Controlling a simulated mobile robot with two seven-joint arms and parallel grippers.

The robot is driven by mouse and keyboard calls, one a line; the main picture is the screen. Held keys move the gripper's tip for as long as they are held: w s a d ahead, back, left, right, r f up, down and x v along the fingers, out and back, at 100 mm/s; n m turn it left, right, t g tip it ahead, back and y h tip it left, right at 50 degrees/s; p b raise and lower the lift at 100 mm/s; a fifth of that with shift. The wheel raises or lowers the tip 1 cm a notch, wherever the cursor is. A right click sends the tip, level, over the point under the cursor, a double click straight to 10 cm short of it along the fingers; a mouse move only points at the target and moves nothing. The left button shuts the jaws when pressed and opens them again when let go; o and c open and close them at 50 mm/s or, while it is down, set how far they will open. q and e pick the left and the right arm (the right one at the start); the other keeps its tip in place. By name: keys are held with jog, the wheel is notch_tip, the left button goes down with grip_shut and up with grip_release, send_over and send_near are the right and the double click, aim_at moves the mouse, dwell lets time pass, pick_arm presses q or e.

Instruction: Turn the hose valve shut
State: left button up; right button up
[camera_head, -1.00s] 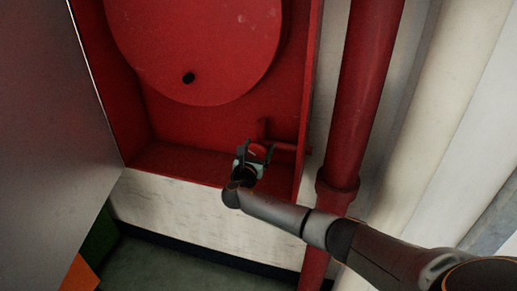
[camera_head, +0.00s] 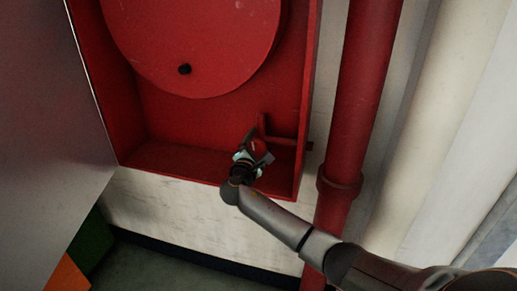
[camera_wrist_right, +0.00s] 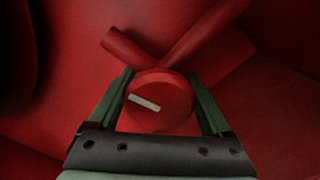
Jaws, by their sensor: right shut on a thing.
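The hose valve is a round red knob (camera_wrist_right: 160,101) with a pale bar mark on its face, in the middle of the right wrist view. The bar lies nearly level, tilted slightly down to the right. My right gripper (camera_wrist_right: 160,98) is shut on the knob, one greenish finger on each side. In the head view the right gripper (camera_head: 254,152) is at the lower right of the red cabinet, with the knob (camera_head: 259,146) partly hidden between its fingers. A red pipe (camera_head: 284,140) runs beside the valve. My left gripper is in neither view.
The red cabinet (camera_head: 150,154) holds a large red hose reel (camera_head: 200,35) above the valve. The cabinet's right wall and a thick vertical red pipe (camera_head: 365,90) stand close to my right arm. An open grey door (camera_head: 45,100) is at left.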

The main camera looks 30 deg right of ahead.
jog(key=shift+f+m+b, duration=0.15)
jog(key=shift+m+b, duration=0.2)
jog(key=shift+m, duration=0.25)
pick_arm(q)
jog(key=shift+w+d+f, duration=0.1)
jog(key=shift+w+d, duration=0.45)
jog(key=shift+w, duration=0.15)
pick_arm(e)
jog(key=shift+m, duration=0.5)
pick_arm(q)
jog(key=shift+b, duration=0.3)
pick_arm(e)
jog(key=o, duration=1.2)
jog(key=shift+c, duration=0.2)
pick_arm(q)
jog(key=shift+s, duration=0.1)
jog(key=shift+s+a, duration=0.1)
pick_arm(e)
jog(key=v, duration=1.2)
jog(key=shift+s+a, duration=0.15)
jog(key=shift+s, duration=0.1)
